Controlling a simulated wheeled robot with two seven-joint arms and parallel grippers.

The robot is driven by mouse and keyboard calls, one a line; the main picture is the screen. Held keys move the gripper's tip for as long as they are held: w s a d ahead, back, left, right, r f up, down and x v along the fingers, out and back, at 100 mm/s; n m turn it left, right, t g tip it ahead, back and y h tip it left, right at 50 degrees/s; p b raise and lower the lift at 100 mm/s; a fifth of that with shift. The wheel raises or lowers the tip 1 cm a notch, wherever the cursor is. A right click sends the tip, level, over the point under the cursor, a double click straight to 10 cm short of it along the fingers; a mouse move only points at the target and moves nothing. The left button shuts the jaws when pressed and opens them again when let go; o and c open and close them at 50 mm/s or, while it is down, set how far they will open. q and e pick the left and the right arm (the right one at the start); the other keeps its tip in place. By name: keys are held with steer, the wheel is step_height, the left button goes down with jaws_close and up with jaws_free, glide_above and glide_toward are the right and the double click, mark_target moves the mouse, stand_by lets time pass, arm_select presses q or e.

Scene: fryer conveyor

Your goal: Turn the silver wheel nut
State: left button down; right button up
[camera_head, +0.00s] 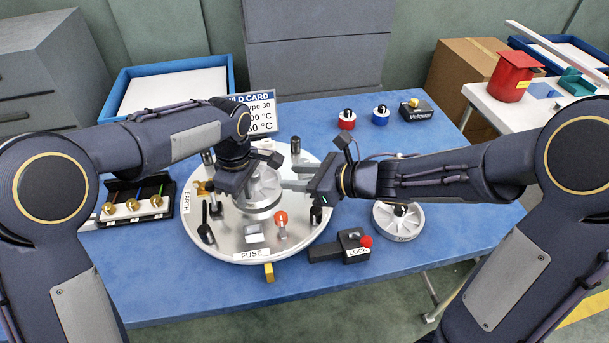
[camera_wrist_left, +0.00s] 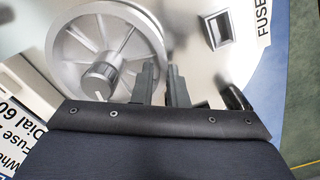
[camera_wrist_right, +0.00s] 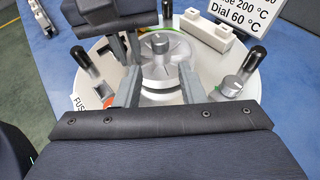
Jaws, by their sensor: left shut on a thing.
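The silver spoked wheel (camera_head: 265,198) sits on the round grey plate (camera_head: 236,245). Its nut, a dark grey round knob with a white mark, is at the hub in the left wrist view (camera_wrist_left: 98,77); the right wrist view shows it from the side (camera_wrist_right: 160,41). My left gripper (camera_head: 243,190) is at the wheel's left side; in the left wrist view its fingers (camera_wrist_left: 163,85) straddle the rim, shut on it, away from the nut. My right gripper (camera_head: 293,178) points at the wheel from the right. Its fingers (camera_wrist_right: 158,85) are apart, with the wheel seen beyond them.
Black posts and a red-tipped lever (camera_head: 281,222) stand on the plate. A LOCK block (camera_head: 354,246) with a red knob and another wheel (camera_head: 398,221) lie right. A black tray (camera_head: 135,203) is left, a card (camera_head: 258,113) behind.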

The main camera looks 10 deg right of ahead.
mark_target(259, 175)
steer(key=shift+v, duration=0.95)
steer(key=w+a+f, duration=0.1)
steer(key=w+a, duration=0.1)
steer(key=w+a+f+n+g, duration=0.1)
steer(key=w+a+f, duration=0.1)
steer(key=a, duration=0.1)
steer(key=w+a+f+g+y, duration=0.1)
steer(key=w+a, duration=0.2)
steer(key=shift+a+f+n, duration=0.15)
steer(key=shift+f+n, duration=0.2)
steer(key=shift+n, duration=0.05)
